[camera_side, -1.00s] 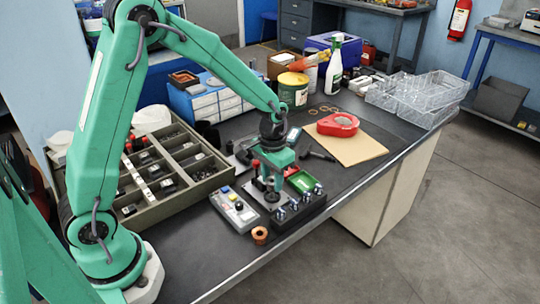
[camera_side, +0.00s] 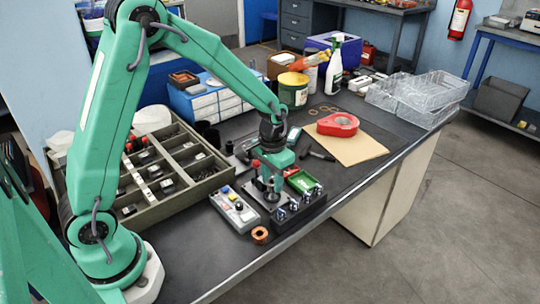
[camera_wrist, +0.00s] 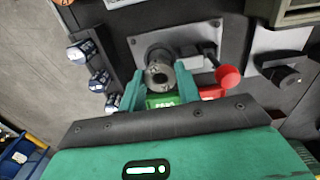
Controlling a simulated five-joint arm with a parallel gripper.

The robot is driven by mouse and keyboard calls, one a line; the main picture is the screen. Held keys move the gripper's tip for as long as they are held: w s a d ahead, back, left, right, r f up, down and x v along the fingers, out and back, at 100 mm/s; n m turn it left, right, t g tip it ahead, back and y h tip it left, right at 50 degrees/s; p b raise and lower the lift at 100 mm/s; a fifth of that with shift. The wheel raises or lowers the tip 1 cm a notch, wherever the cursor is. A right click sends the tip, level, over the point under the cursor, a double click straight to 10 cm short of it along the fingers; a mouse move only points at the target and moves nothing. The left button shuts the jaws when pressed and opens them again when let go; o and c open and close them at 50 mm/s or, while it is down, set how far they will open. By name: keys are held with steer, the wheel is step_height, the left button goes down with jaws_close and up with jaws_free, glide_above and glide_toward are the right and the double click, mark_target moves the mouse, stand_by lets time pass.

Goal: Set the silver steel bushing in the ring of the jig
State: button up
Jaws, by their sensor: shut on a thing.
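My gripper (camera_wrist: 158,84) is shut on a silver steel bushing (camera_wrist: 159,75), which shows end-on between the green fingertips in the wrist view. The jig (camera_wrist: 191,43) is a grey plate with a dark round ring (camera_wrist: 155,52) just beyond the bushing, and a red-knobbed lever (camera_wrist: 228,77) beside it. The bushing overlaps the ring in that view; I cannot tell whether it is inside it. In the side view my gripper (camera_side: 271,187) points down over the jig plate (camera_side: 257,193), and the bushing is too small to make out clearly.
A black rack (camera_side: 300,211) with several blue-and-silver pieces stands in front of the jig. A green tray (camera_side: 302,181) lies to its right and a control box (camera_side: 235,210) to its left. An orange ring (camera_side: 260,235) lies near the bench edge.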

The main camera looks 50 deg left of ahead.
steer(key=shift+f, duration=0.2)
steer(key=o, duration=1.1)
steer(key=shift+r, duration=3.95)
step_height(320, 180, up, 5)
